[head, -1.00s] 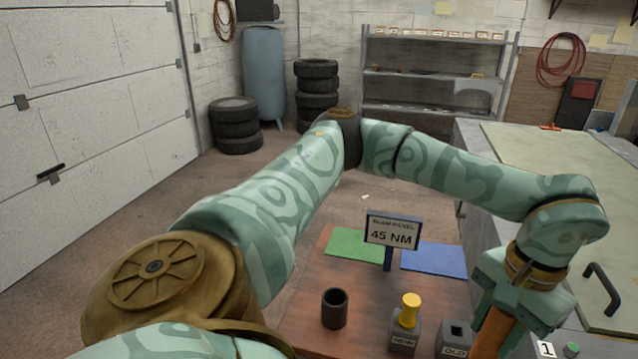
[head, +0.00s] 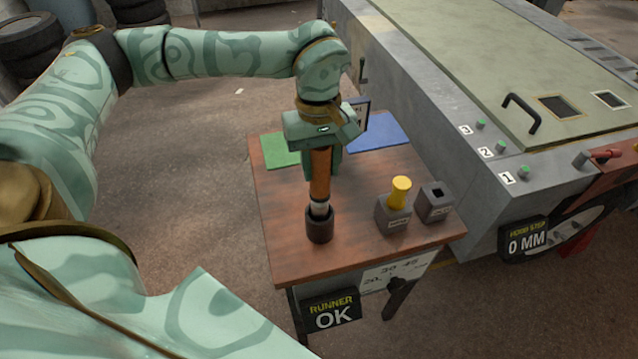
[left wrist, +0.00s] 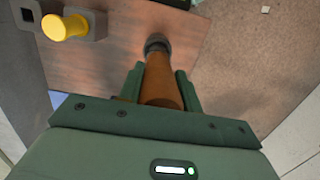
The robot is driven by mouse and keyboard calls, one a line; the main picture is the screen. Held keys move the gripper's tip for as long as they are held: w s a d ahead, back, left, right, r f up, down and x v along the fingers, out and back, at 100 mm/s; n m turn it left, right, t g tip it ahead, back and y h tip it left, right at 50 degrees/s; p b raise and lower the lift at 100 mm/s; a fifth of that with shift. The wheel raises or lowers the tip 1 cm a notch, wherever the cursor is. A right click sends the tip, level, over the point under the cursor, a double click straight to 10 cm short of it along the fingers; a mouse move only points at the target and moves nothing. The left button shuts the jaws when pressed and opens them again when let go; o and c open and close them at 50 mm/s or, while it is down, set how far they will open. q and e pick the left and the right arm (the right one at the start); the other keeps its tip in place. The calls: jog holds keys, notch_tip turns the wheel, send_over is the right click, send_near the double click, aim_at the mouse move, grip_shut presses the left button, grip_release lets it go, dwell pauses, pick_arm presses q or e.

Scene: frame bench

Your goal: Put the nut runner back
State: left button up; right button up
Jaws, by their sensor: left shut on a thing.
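The nut runner (head: 320,178) has an orange-brown body and a pale grey lower end. It stands nearly upright in my left gripper (head: 322,160), which is shut on it. Its lower end is at the mouth of a dark round holder (head: 320,230) on the small wooden table; the tip is hidden by the holder's rim, and I cannot tell how deep it sits. In the left wrist view the runner (left wrist: 161,85) lies between the fingers and points at the holder (left wrist: 156,41). My right gripper is not in view.
On the wooden table (head: 280,200), right of the holder, stand a grey block (head: 393,216) with a yellow piece and a block with an empty square hole (head: 435,205). Green (head: 280,150) and blue (head: 378,136) mats lie behind. A sign reads "RUNNER OK" (head: 332,313). The grey bench (head: 430,130) borders the right.

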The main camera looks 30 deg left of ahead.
aim_at(321, 184)
pick_arm(q)
jog(key=shift+w+f, duration=0.1)
jog(key=shift+f, duration=0.85)
notch_tip(321, 184, down, 3)
jog(key=shift+a+f+b, duration=0.1)
jog(key=shift+b, duration=0.2)
jog(key=shift+f, duration=0.25)
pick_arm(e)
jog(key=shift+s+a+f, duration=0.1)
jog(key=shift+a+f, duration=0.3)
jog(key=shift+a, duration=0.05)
pick_arm(q)
jog(key=o, duration=1.1)
jog(key=shift+f, duration=0.1)
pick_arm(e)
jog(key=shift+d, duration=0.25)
